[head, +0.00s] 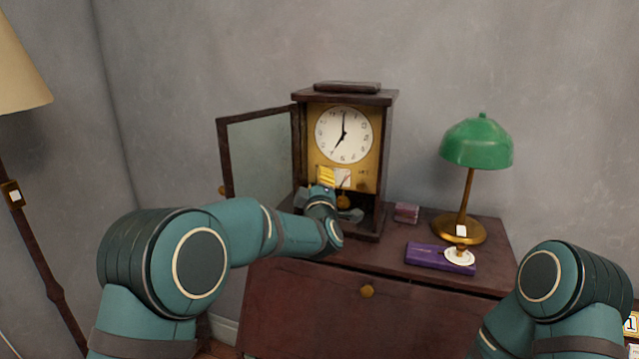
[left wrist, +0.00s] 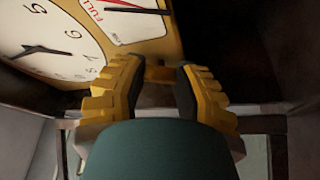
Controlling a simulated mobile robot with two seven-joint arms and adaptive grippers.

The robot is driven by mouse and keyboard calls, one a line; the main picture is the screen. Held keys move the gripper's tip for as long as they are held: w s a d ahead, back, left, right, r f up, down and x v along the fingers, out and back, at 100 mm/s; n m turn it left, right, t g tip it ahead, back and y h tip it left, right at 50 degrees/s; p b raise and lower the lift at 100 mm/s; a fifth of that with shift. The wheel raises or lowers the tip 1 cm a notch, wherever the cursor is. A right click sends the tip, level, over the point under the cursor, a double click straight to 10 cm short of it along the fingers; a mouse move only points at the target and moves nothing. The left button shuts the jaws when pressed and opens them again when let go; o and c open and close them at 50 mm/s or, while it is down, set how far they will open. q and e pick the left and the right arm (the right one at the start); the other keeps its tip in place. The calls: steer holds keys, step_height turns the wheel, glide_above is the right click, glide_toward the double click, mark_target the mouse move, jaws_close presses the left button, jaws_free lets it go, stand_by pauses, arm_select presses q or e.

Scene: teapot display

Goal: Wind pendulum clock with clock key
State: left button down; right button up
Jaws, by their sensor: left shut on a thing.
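The pendulum clock (head: 344,96) stands on the cabinet with its glass door (head: 262,155) swung open to the left. Its white dial (head: 343,134) reads about seven, and the round pendulum bob (head: 344,201) hangs below. My left gripper (head: 327,175) is at the open front, just below the dial, by a small gauge (head: 343,177). In the left wrist view, the yellow fingers are shut on a small brass piece (left wrist: 160,75), apparently the clock key, mostly hidden between the pads. The gauge (left wrist: 125,15) there reads "FULL". I cannot tell whether the key touches the clock.
A green-shaded lamp (head: 476,143) stands on the right of the cabinet (head: 330,300). A purple box (head: 428,255) with a round tag (head: 459,257) and a small reddish box (head: 406,213) lie near it. A floor lamp (head: 22,70) stands at far left.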

arm_select(q)
steer(key=c, duration=0.6)
jaws_free()
steer(key=shift+s, duration=0.1)
steer(key=s, duration=0.4)
steer(key=s+f, duration=0.1)
steer(key=s, duration=0.2)
steer(key=s+f, duration=0.1)
steer(key=s, duration=0.3)
steer(key=shift+s+d, duration=0.3)
steer(key=shift+s, duration=0.05)
